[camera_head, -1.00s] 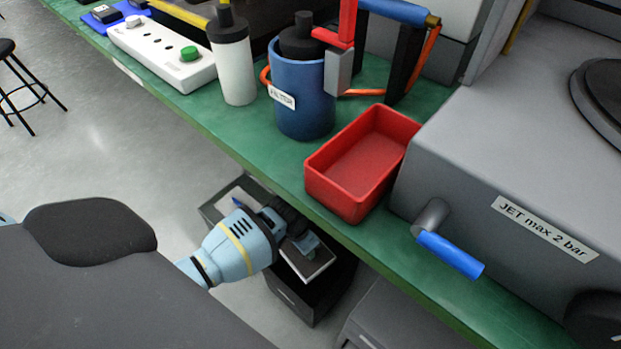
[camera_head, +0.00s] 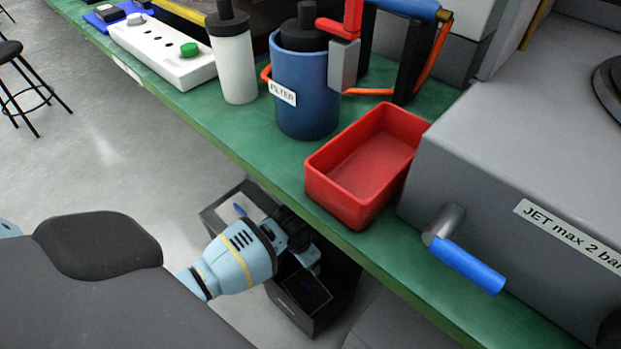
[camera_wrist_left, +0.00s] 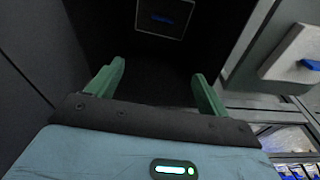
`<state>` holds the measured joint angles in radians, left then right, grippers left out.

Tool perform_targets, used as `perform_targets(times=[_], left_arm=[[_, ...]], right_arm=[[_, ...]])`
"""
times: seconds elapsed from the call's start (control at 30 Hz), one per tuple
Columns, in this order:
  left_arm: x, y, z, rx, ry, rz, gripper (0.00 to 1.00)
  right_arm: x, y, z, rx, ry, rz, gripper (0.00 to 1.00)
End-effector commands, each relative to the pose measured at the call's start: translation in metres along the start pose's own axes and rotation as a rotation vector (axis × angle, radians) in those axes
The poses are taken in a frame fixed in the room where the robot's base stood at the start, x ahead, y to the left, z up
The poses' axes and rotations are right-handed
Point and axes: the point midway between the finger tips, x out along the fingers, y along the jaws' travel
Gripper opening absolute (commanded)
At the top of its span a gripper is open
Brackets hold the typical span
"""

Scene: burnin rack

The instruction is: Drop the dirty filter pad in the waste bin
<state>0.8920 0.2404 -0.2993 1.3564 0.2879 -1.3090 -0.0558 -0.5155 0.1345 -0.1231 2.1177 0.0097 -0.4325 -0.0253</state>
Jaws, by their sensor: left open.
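The waste bin (camera_head: 288,311) is a dark open box on the floor below the green bench edge. The dirty filter pad (camera_head: 306,288) shows as a dark square with a thin pale edge and a blue tab, inside the bin. It also shows in the left wrist view (camera_wrist_left: 165,17), at the top, apart from my fingers. My left gripper (camera_head: 303,262) is above the bin, tilted down. In the left wrist view its two green fingers (camera_wrist_left: 156,88) are spread with nothing between them. My right gripper is not in view.
On the green bench (camera_head: 215,127) stand a red tray (camera_head: 345,197), a blue filter pot (camera_head: 306,105) and a grey JET machine (camera_head: 490,170). The bench edge is close above my left gripper.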

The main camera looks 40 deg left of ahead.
Motion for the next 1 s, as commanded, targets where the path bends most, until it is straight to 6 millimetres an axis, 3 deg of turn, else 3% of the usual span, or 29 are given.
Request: perform_targets(times=[0.53, 1.0], left_arm=[[-0.071, 0.000, -0.001, 0.000, 0.003, 0.000, 0.79], [-0.078, 0.000, 0.000, 0.000, 0.000, 0.000, 0.79]], right_arm=[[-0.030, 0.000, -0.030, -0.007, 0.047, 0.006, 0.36], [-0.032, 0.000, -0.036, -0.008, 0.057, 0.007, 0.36]])
